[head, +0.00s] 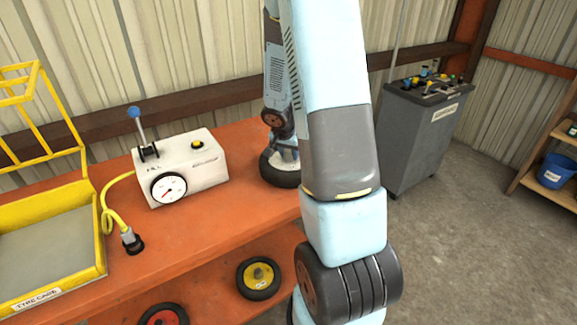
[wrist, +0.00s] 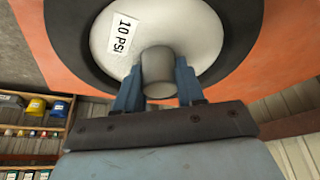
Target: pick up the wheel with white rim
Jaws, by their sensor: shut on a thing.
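The wheel with the white rim (head: 270,168) is at the back right of the orange bench top, partly hidden by my arm. In the wrist view its white rim (wrist: 112,62) carries a "10 PSI" label, with a black tyre around it and a grey hub sticking up in the middle. My gripper (wrist: 158,82) is shut on this hub, one blue finger on each side. In the head view my gripper (head: 284,150) is above the wheel, pointing down. I cannot tell whether the tyre touches the bench.
A white gauge box (head: 185,168) with a lever stands left of the wheel. A yellow tyre cage (head: 98,215) is at the far left. A yellow-rimmed wheel (head: 259,291) and a red-rimmed wheel (head: 162,308) are on the lower shelf. A grey cabinet (head: 415,145) stands right.

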